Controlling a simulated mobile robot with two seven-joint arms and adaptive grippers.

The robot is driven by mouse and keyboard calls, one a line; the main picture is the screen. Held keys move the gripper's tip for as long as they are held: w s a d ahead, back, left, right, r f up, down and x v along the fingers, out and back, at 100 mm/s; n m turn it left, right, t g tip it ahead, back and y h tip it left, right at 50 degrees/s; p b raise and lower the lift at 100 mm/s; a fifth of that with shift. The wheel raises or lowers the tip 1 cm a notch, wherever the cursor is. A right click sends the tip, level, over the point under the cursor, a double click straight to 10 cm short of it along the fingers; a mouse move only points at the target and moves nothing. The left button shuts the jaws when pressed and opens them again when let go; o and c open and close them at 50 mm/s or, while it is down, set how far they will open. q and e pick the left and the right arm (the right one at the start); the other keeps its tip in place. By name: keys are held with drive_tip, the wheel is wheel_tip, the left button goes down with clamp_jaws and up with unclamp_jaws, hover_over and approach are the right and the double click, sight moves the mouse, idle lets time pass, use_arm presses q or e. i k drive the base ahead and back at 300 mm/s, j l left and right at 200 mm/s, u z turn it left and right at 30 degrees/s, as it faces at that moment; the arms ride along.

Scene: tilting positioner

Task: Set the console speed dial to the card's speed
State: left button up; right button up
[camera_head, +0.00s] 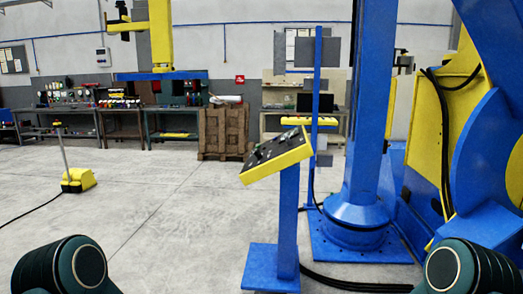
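The console (275,154) is a sloped yellow box with a dark top panel, on a blue post with a square blue foot. Small knobs or buttons, some greenish, show on the panel (272,149). They are too small to tell which is the speed dial or how it is set. No card with a readable speed shows. Dark green rounded parts of my arms show at the bottom left and bottom right. Neither gripper is in view, and the console stands ahead, apart from both arms.
A blue column (365,120) and the large blue and yellow positioner (490,140) stand right of the console. Black cables (350,285) run along the floor behind its foot. A yellow pedal unit (78,180) stands at left. The grey floor (160,215) between is clear.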

sight(259, 156)
drive_tip(key=i+j+z, duration=0.25)
drive_tip(key=i+j, duration=0.5)
drive_tip(key=i+j+z, duration=0.3)
drive_tip(key=i+j, duration=0.6)
